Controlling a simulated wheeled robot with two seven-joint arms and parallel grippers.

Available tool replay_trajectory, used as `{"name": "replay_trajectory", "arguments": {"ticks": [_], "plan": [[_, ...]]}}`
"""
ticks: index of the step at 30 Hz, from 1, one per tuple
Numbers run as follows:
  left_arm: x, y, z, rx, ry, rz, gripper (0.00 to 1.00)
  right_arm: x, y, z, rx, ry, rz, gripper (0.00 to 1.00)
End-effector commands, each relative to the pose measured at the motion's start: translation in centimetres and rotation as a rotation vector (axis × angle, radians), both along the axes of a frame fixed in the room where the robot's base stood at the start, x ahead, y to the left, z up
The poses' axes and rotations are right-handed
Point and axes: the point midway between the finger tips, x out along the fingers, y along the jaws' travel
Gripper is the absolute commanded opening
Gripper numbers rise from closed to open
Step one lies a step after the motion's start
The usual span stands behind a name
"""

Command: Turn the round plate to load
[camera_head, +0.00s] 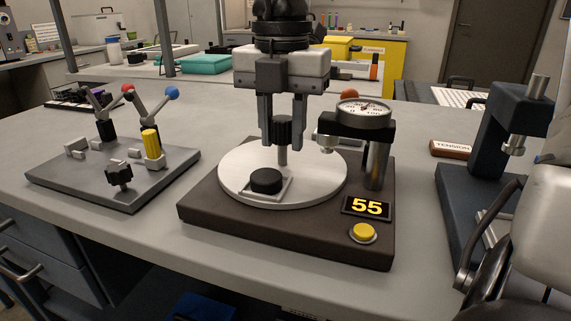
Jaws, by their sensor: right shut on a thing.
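The round plate (320,187) is white and lies flat on a dark brown base (225,222). A black ribbed knob (283,129) on a short metal post rises from the plate's rear part. My right gripper (283,122) points down from above and is shut on this knob. A black disc (266,180) in a pale square frame sits on the plate's front part. A dial gauge (363,111) stands at the plate's right on a metal post. A display (367,207) on the base reads 55, and a yellow button (363,232) is in front of it. My left gripper is not in view.
A grey fixture board (135,199) with red and blue-tipped levers and a yellow cylinder stands left. A dark blue press-like stand (493,120) is at right, with a brown labelled block (451,149) beside it. The table between board and base is clear.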

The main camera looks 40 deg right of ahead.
Motion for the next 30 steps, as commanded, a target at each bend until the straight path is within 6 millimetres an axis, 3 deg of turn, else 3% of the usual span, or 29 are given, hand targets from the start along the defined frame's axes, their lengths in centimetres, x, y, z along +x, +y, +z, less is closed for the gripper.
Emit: {"name": "replay_trajectory", "arguments": {"ticks": [2, 3, 5, 17, 30], "plan": [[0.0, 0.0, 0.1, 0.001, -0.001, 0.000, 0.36, 0.0, 0.0, -0.1, 0.001, 0.002, 0.002, 0.11], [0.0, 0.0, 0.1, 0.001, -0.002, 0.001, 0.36, 0.0, 0.0, -0.1, 0.001, 0.002, 0.003, 0.37], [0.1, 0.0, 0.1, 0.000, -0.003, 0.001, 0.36, 0.0, 0.0, -0.1, 0.001, 0.002, 0.004, 0.49], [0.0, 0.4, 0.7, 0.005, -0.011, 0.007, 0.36, 0.0, 0.0, 0.3, 0.000, 0.001, 0.006, 0.49], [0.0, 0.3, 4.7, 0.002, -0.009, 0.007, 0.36, 0.0, 0.0, 5.3, 0.000, 0.000, 0.007, 0.49]]}}
